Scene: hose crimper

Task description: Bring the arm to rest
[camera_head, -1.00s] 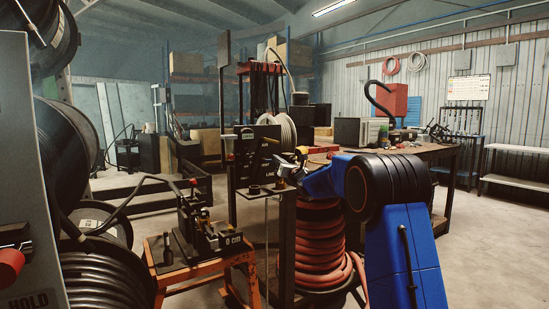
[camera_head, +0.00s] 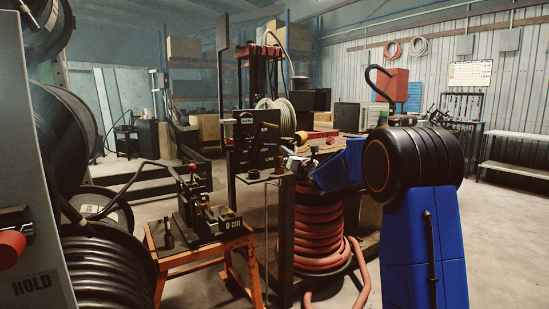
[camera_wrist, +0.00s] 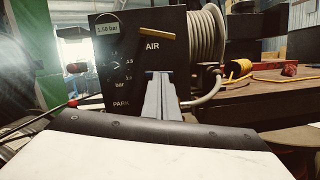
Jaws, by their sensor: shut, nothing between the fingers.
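My gripper (camera_head: 290,158) is shut and empty. In the head view it reaches left, in front of the dark air panel (camera_head: 258,150). In the wrist view its closed fingers (camera_wrist: 160,78) point up the face of the panel (camera_wrist: 122,88), just below the word AIR. I cannot tell whether they touch it. The panel carries a small display reading about 1.50 bar, a nearly level yellow lever (camera_wrist: 142,33), dial marks and the word PARK. My blue arm is bent, its black joint at the right of the head view.
An orange stand (camera_head: 203,243) holds a black bench device marked 0 cm. Black hose reels (camera_head: 98,270) crowd the left. A stack of red hose (camera_head: 318,235) stands below my arm. A workbench (camera_head: 345,150) lies behind. Open floor (camera_head: 510,240) lies at the right.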

